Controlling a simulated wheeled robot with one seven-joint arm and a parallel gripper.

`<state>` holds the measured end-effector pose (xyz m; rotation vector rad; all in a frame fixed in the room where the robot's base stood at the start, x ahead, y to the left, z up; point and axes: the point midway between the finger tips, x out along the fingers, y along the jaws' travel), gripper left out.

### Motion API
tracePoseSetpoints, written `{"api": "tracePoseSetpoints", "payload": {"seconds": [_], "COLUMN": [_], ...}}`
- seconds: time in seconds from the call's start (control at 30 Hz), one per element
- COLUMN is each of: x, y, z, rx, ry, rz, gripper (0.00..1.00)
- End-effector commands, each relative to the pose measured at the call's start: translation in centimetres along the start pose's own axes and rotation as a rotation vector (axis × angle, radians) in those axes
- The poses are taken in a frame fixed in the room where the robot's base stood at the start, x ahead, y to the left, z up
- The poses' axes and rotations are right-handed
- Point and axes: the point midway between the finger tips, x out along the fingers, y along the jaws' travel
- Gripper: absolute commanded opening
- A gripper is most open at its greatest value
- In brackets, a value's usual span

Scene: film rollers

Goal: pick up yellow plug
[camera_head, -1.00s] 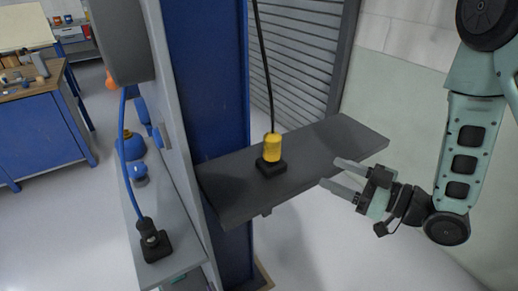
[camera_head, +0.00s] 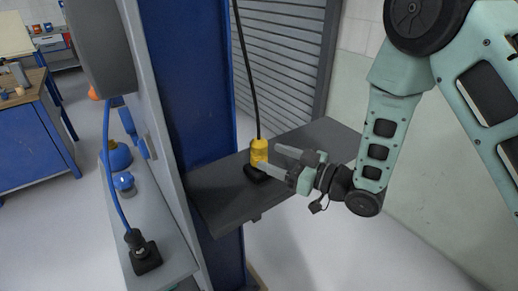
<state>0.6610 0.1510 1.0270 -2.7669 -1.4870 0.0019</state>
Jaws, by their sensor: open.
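The yellow plug (camera_head: 259,151) stands upright on a small black base (camera_head: 255,174) on the dark grey shelf (camera_head: 222,200). A black cable (camera_head: 249,80) rises from its top. My gripper (camera_head: 268,163) is open, with its two fingers pointing left at the plug. One fingertip shows behind and to the right of the plug, the other in front of its lower part. Whether either finger touches the plug cannot be told.
A blue column (camera_head: 200,90) and a grey panel stand left of the shelf. A lower grey ledge (camera_head: 172,230) holds a black plug (camera_head: 142,250) with a blue cable and blue items. A louvred shutter (camera_head: 280,60) is behind. The shelf's right part is clear.

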Motion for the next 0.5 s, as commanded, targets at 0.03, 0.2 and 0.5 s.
{"api": "tracePoseSetpoints", "payload": {"seconds": [0.03,0.2,0.5], "x": [0.4,2.7,5.2], "y": [0.0,-0.1,0.0], "z": [-0.3,-1.2,-0.9], "rx": [-0.001,-0.002,-0.001], "ry": [0.001,0.001,0.000], "rz": [-0.002,-0.004,0.000], "gripper": [0.62,0.62,0.62]}}
